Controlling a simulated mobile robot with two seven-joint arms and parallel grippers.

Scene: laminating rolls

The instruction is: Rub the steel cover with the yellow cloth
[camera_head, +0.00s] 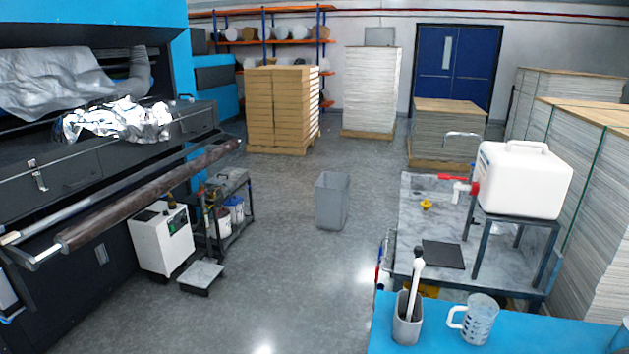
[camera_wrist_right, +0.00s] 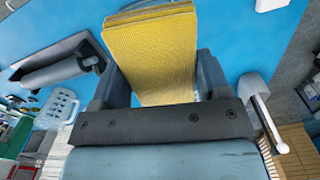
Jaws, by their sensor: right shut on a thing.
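In the right wrist view, the yellow cloth (camera_wrist_right: 150,45) is folded and has a woven texture. My right gripper (camera_wrist_right: 160,82) is shut on it, and the cloth sticks out beyond the fingers. A blue surface fills much of the view behind the cloth; whether the cloth touches it cannot be told. I cannot pick out a steel cover for certain in either view. My grippers and the cloth do not show in the head view. My left gripper is in neither view.
A dark machine with rollers (camera_head: 150,195) is left. The middle floor is mostly clear, with a grey bin (camera_head: 332,202).

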